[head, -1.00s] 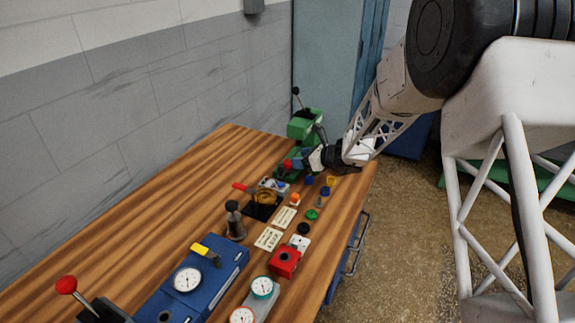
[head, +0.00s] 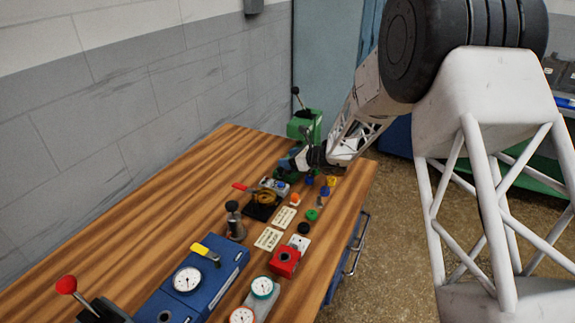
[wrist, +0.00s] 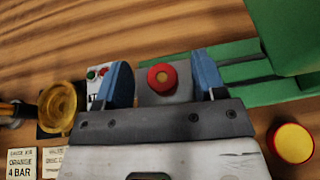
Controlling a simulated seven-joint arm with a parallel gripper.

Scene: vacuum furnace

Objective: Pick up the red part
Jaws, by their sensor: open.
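My gripper (wrist: 163,84) is open, with one blue finger on each side of the red part. I see no contact between the fingers and the part. In the head view my gripper (head: 288,162) is at the foot of the green machine (head: 304,127) and hides the red part there.
A red block (head: 285,260), dial gauges and a blue box (head: 207,279) stand along the wooden bench (head: 130,205). A brass bowl-shaped thing (wrist: 58,106) and a yellow-topped red piece (wrist: 293,143) lie either side of my gripper. The bench's left part is clear.

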